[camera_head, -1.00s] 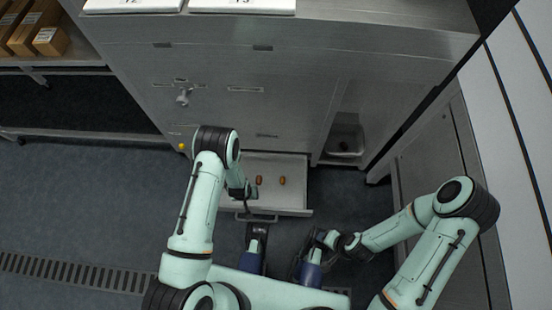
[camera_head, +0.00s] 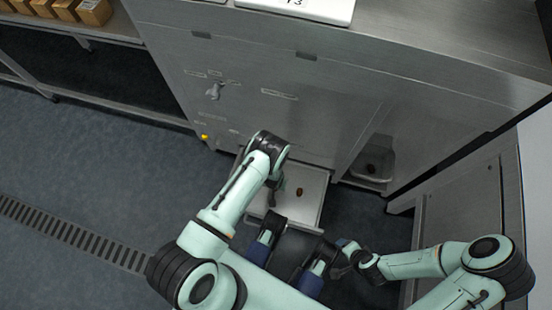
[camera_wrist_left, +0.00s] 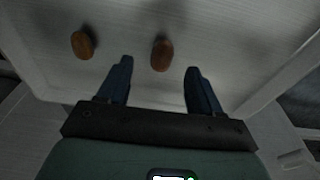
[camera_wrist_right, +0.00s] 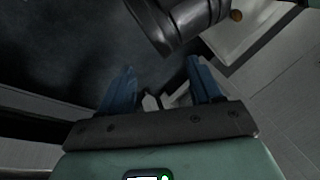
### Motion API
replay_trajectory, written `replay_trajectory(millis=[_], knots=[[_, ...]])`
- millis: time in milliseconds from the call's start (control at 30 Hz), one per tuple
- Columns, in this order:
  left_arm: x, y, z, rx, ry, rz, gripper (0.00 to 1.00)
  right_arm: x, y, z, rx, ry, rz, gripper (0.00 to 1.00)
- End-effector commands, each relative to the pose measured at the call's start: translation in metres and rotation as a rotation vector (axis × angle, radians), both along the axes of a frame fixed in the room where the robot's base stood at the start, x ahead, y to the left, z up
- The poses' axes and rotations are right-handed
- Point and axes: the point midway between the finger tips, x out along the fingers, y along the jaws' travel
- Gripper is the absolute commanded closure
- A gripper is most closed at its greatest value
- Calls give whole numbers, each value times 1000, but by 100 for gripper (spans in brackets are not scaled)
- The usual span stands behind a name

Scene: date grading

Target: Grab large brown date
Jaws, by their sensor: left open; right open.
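Two brown dates lie in a pale open drawer (camera_head: 313,213). In the left wrist view, one date (camera_wrist_left: 162,54) is ahead of and between the fingertips, the other (camera_wrist_left: 83,43) further left; they look similar in size. In the head view one date (camera_head: 299,191) shows clearly; the other is mostly hidden by my left arm. My left gripper (camera_wrist_left: 158,72) is open and empty over the drawer, apart from the dates. My right gripper (camera_wrist_right: 160,78) is open and empty, away from the dates; one date (camera_wrist_right: 236,15) shows at its view's upper right.
The drawer comes out of a grey metal cabinet (camera_head: 250,70). Right of it, a recess holds a clear bin (camera_head: 372,164) with something dark inside. A shelf with cardboard boxes (camera_head: 92,12) stands at the upper left. The floor (camera_head: 120,175) on the left is clear.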

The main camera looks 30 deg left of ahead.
Motion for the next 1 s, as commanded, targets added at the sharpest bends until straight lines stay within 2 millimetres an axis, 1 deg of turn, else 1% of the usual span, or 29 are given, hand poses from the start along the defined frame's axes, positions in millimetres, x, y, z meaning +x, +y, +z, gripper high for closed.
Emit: replay_trajectory(millis=[33, 200, 300, 400, 600, 667, 700, 733, 767, 1000], knots=[[0, 1, -9, 0, 2, 1, 35, 4, -2, -5, -5, -10, -4, 36], [5, 5, -36, 0, 2, -1, 35, 21, -11, -18, -27, -53, -23, 36], [7, 5, -45, 1, 2, -1, 35, 26, -15, -22, -36, -67, -30, 36], [8, 6, -48, 0, 2, 0, 35, 29, -16, -23, -40, -74, -32, 36], [8, 6, -47, 0, 1, 0, 35, 29, -16, -22, -40, -74, -32, 36], [8, 6, -47, 1, 1, 0, 55, 29, -16, -22, -40, -74, -32, 36], [8, 6, -47, 1, 1, 0, 68, 29, -16, -21, -40, -74, -32, 36], [8, 6, -47, 0, 1, 0, 77, 29, -16, -22, -40, -73, -32, 36], [8, 6, -47, 0, 1, 0, 80, 29, -16, -22, -40, -73, -32, 36], [8, 6, -47, 0, 0, 0, 80, 28, -16, -22, -39, -72, -32, 36]])
